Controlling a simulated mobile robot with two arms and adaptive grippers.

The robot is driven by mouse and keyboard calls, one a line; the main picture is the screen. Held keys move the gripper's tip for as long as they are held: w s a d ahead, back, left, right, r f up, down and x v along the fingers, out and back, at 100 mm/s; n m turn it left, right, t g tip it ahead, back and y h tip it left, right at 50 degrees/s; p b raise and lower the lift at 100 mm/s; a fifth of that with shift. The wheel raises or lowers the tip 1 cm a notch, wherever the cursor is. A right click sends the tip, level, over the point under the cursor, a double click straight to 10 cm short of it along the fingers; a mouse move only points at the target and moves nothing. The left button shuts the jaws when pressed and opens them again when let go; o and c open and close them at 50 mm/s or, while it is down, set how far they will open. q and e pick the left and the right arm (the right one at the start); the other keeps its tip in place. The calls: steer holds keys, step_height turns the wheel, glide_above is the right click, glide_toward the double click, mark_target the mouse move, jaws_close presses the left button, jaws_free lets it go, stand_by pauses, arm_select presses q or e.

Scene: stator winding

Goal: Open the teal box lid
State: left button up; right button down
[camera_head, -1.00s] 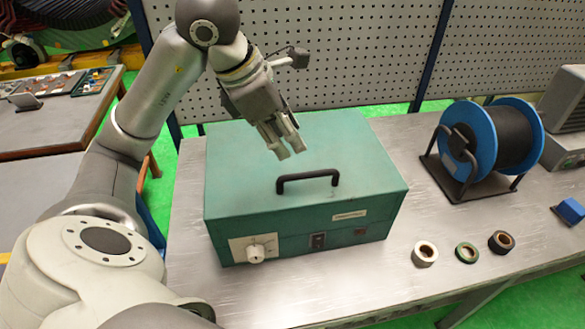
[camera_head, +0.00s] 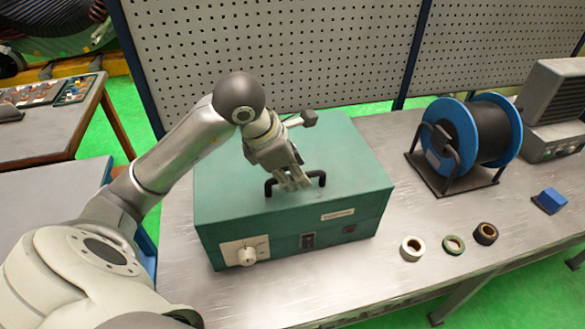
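The teal box (camera_head: 290,240) stands on the metal table with its lid (camera_head: 345,150) closed. A black handle (camera_head: 322,178) is on the lid near the front edge. My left gripper (camera_head: 293,184) points down at the handle, with its fingers overlapping the handle's middle in the picture. The fingers hide the middle of the bar. I cannot tell whether they are closed on it. My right gripper is not in view.
A blue cable reel (camera_head: 447,140) on a black stand is right of the box. Several tape rolls lie in front of it, including a white one (camera_head: 412,248). A blue block (camera_head: 549,200) lies at the right. A perforated panel (camera_head: 270,50) stands behind the table.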

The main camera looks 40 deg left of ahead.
arm_select(q)
steer(key=shift+f, duration=0.15)
steer(key=shift+c, duration=0.3)
jaws_close()
